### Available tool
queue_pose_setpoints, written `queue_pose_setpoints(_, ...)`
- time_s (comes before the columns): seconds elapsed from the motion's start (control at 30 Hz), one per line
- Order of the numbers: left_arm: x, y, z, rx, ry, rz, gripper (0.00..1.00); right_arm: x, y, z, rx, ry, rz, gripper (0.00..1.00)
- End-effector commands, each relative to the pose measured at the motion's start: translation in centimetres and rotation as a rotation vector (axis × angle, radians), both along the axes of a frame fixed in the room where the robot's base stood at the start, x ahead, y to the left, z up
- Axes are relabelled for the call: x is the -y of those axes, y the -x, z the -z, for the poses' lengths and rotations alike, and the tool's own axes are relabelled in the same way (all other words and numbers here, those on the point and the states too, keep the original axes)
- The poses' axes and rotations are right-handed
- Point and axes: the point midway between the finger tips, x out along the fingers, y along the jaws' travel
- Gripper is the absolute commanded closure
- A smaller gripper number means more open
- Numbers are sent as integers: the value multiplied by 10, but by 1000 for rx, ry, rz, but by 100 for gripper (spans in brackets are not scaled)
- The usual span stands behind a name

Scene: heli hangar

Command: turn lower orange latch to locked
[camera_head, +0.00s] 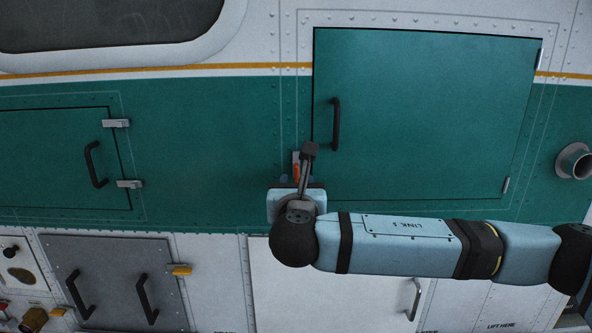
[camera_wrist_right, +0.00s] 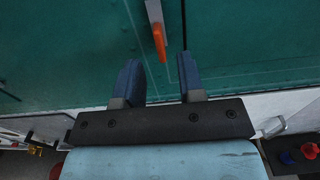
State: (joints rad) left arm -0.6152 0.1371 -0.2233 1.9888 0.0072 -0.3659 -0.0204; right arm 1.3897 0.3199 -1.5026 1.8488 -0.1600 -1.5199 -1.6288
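The lower orange latch (camera_head: 296,170) sits at the left edge of the large green door, below its black handle, and hangs down from a grey mount. In the right wrist view the orange latch tip (camera_wrist_right: 159,42) points downward, slightly tilted. My right gripper (camera_wrist_right: 160,75) is open, with its two blue fingers apart and the latch tip just beyond and between them; I see no contact. In the head view the right gripper (camera_head: 296,181) is just below the latch, partly hidden by my wrist. My left gripper is not in view.
The large green door (camera_head: 430,110) looks closed, with a black handle (camera_head: 335,124). A smaller green door (camera_head: 55,160) is at left. A round pipe (camera_head: 574,161) sticks out at right.

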Motion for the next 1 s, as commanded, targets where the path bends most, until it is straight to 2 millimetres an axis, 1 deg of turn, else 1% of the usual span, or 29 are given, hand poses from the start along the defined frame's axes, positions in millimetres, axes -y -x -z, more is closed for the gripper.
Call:
queue_pose_setpoints(0.03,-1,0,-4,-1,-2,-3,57,0,-10,-3,0,1,3,64)
queue_pose_setpoints(0.1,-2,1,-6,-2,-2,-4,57,1,-21,-2,0,1,3,64)
queue_pose_setpoints(0.2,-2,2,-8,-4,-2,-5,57,0,-33,-1,-1,0,2,64)
queue_pose_setpoints(0.3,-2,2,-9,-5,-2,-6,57,0,-41,0,-1,0,0,64)
queue_pose_setpoints(0.43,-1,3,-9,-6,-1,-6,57,0,-44,0,-1,-1,-1,64)
queue_pose_setpoints(0.63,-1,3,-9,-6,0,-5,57,0,-45,1,-1,-1,-1,64)
queue_pose_setpoints(0.67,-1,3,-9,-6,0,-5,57,0,-44,0,-1,-1,-1,67)
queue_pose_setpoints(0.7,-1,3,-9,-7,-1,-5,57,0,-44,0,-1,-1,-1,76)
queue_pose_setpoints(0.77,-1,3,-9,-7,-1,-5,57,0,-44,0,-1,-1,-1,90)
queue_pose_setpoints(0.8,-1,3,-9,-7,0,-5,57,0,-44,0,-1,-1,-1,99)
queue_pose_setpoints(0.83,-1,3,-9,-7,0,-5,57,0,-44,0,-1,-1,-1,100)
queue_pose_setpoints(1.0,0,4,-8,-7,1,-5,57,0,-44,1,-1,-3,0,100)
